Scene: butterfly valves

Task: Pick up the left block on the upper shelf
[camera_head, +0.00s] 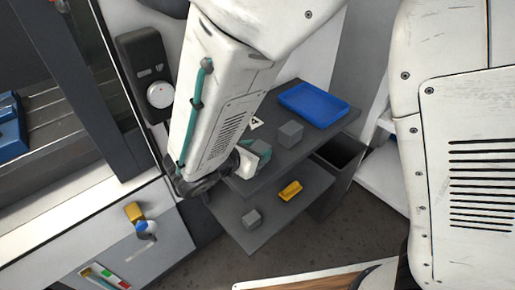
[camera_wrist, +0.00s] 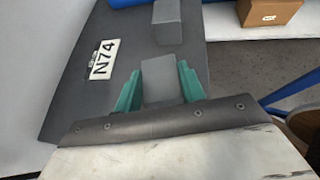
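A plain grey block (camera_wrist: 160,80) shows between the fingers in the wrist view, on the dark upper shelf (camera_wrist: 85,95). In the head view my gripper and arm mostly hide this block. My gripper (camera_wrist: 160,78) has teal fingers, one on each side of the block, close to its sides. They look open around it, and I see no clear grip. In the head view my gripper (camera_head: 256,156) is low over the left part of the upper shelf. A second grey block (camera_head: 290,134) stands to the right; it also shows ahead in the wrist view (camera_wrist: 168,22).
A blue tray (camera_head: 313,104) lies at the upper shelf's far end. A plate marked N74 (camera_wrist: 103,60) lies left of the blocks. The lower shelf (camera_head: 235,199) holds a grey block (camera_head: 251,218) and a yellow piece (camera_head: 290,190). A dark bin (camera_head: 340,155) stands at the right.

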